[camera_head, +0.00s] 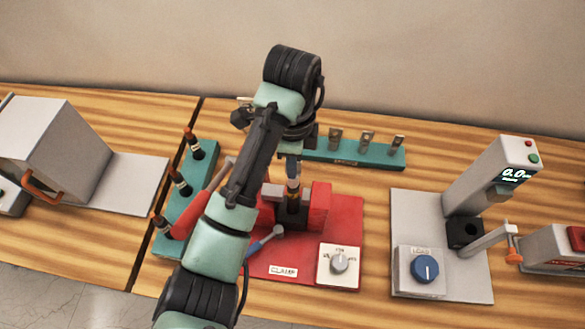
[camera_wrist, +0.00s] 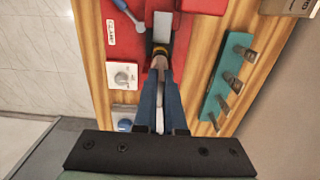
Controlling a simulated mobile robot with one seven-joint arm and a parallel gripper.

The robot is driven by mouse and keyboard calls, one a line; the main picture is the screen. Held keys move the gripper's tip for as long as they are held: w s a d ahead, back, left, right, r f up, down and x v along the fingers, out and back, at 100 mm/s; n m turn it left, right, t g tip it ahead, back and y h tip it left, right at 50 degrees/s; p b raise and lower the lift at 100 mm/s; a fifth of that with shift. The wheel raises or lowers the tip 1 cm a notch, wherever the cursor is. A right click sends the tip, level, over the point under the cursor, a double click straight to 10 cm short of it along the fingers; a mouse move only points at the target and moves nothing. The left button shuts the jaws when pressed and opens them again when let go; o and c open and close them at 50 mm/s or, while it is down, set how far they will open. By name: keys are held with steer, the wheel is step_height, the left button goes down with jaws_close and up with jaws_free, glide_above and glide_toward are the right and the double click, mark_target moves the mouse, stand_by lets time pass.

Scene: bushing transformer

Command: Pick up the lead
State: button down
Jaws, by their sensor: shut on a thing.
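My gripper (camera_wrist: 160,72) points down over the red clamp and is shut on the upper end of a dark bushing with a yellow band (camera_wrist: 160,50). The bushing (camera_head: 293,192) stands upright between the jaws of the red clamp (camera_head: 321,200). The fingertips hide part of its top. In the head view, my gripper (camera_head: 292,168) is partly hidden by my own arm. Flat metal leads stand upright in the teal rack behind the clamp, such as the leftmost visible lead (camera_head: 336,136); they also show at the right in the wrist view (camera_wrist: 243,52). The gripper is apart from them.
The teal lead rack (camera_head: 380,157) is behind the clamp. Another teal rack (camera_head: 168,245) with dark, brown-topped bushings is at the left. A grey tester (camera_head: 440,270) with a display and blue knob stands at the right. A grey box (camera_head: 55,140) is far left.

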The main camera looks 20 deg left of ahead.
step_height(320, 180, up, 28)
steer(key=p, duration=0.7)
stand_by(0.5)
steer(key=shift+f, duration=0.1)
